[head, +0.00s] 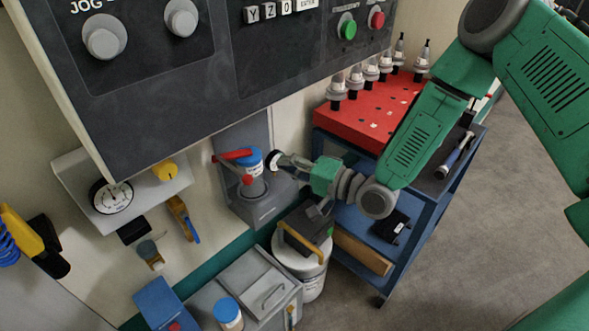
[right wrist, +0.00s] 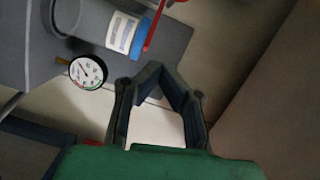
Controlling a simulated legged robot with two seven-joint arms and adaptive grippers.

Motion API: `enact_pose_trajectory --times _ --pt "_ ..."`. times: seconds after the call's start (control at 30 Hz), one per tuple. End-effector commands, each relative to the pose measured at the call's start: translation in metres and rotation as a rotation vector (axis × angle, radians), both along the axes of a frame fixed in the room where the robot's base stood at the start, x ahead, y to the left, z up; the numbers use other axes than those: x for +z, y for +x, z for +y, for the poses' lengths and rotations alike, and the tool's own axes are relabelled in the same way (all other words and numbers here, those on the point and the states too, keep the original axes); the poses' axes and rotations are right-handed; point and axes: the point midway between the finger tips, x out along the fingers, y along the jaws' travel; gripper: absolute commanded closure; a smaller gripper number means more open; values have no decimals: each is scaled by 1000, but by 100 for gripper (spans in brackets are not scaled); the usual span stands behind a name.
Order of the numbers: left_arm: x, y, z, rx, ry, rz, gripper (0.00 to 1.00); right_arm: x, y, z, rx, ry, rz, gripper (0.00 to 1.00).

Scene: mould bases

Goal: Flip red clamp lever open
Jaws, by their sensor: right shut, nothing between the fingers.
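The red clamp lever (head: 232,155) lies roughly level across the blue cap (head: 248,160) of a jar in a grey wall holder. In the right wrist view the red lever (right wrist: 152,25) shows only in part at the top edge, beside the blue cap (right wrist: 140,40). My right gripper (head: 284,161) is to the right of the cap and lever, apart from them. In the right wrist view its fingers (right wrist: 162,78) meet at their tips, with nothing held between them. My left gripper is not in view.
A round dial gauge (head: 273,161) sits beside my right fingertips. A grey control panel (head: 200,75) overhangs the holder. A blue cart (head: 425,215) with a red tool block (head: 365,118) stands at right. A white bucket (head: 313,284) and a grey box (head: 250,285) are below.

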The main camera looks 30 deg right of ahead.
Motion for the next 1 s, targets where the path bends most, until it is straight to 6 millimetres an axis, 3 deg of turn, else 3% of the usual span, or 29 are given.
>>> enact_pose_trajectory --times 0.23,0.5,1.0 --pt "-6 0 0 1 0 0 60 -3 43 32 3 -3 -3 100" --pt "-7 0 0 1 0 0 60 -10 28 59 2 3 1 100" --pt "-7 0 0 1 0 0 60 -9 27 67 1 0 0 100"
